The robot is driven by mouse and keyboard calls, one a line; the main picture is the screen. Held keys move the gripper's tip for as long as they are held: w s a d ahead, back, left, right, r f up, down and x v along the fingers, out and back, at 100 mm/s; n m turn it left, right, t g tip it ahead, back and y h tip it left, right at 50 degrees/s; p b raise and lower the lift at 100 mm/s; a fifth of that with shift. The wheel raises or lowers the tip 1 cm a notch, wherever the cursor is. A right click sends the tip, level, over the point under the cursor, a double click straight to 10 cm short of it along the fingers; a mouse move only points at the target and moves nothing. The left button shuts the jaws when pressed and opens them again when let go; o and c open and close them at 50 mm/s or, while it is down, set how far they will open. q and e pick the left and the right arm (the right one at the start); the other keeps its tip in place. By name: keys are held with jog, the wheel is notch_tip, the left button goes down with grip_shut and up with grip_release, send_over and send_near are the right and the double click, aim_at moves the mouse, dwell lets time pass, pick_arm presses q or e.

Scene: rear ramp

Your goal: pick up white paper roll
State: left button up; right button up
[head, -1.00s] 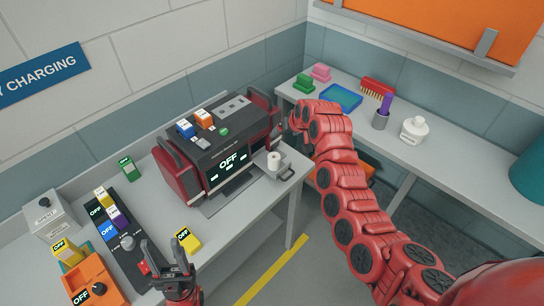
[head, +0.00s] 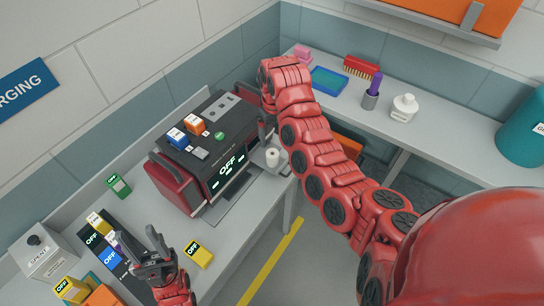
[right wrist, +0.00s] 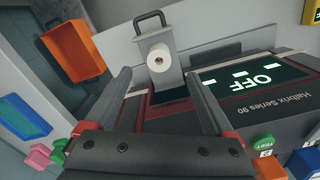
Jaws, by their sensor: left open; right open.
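The white paper roll (head: 272,155) stands on a small grey holder with a handle (head: 281,160) at the right side of the dark machine. In the right wrist view the roll (right wrist: 159,59) shows between and beyond the two fingers of my right gripper (right wrist: 158,95), which is open and empty. In the head view the right gripper is mostly hidden behind its own red arm, close to the machine's right end. My left gripper (head: 155,248) is open and empty, over the left bench near a yellow OFF block.
The machine (head: 215,150) has a lit OFF screen and coloured blocks on top. A yellow block (head: 198,254) lies on the left bench (head: 240,215). An orange cabinet hangs above.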

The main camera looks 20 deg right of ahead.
aim_at(273, 155)
notch_tip(273, 155, down, 8)
jog(key=b, duration=0.3)
jog(key=shift+w+a+r, duration=0.1)
jog(key=shift+w+r, duration=0.05)
jog(key=shift+w+a+f, duration=0.1)
jog(key=shift+w+f, duration=0.05)
jog(key=shift+f, duration=0.25)
jog(key=shift+w+f+b, duration=0.15)
jog(key=shift+f+b, duration=0.55)
jog(key=shift+r+p, duration=0.1)
jog(key=shift+p, duration=0.8)
notch_tip(273, 155, down, 2)
jog(key=shift+w+p, duration=0.15)
jog(key=shift+p, duration=0.35)
jog(key=shift+f, duration=0.6)
grip_shut()
